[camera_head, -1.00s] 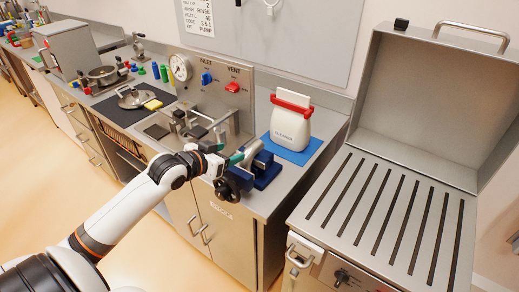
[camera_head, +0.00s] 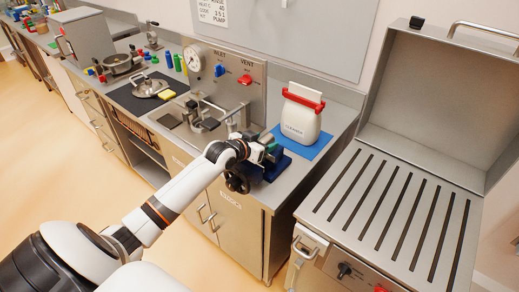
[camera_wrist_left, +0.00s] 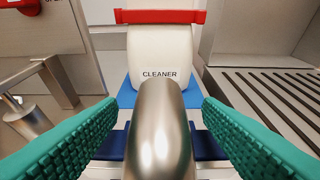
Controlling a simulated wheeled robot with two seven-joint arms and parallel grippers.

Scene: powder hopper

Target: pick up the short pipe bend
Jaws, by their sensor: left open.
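The short pipe bend (camera_wrist_left: 158,130) is a shiny grey metal piece with a rounded top, in the middle of the left wrist view. My left gripper (camera_wrist_left: 158,118) is open, with one green ridged finger on each side of the bend and a visible gap to both. In the head view my left gripper (camera_head: 268,149) is over the dark blue holder (camera_head: 282,167) near the counter's front edge, and it hides most of the bend. The holder also shows behind the bend in the wrist view (camera_wrist_left: 208,146). My right gripper is in neither view.
A white cleaner container (camera_head: 300,118) with a red clip stands on a blue mat (camera_head: 318,147) just behind. A metal fixture (camera_head: 205,122) is to the left below the gauge panel (camera_head: 232,82). A slotted metal table (camera_head: 395,210) is at right.

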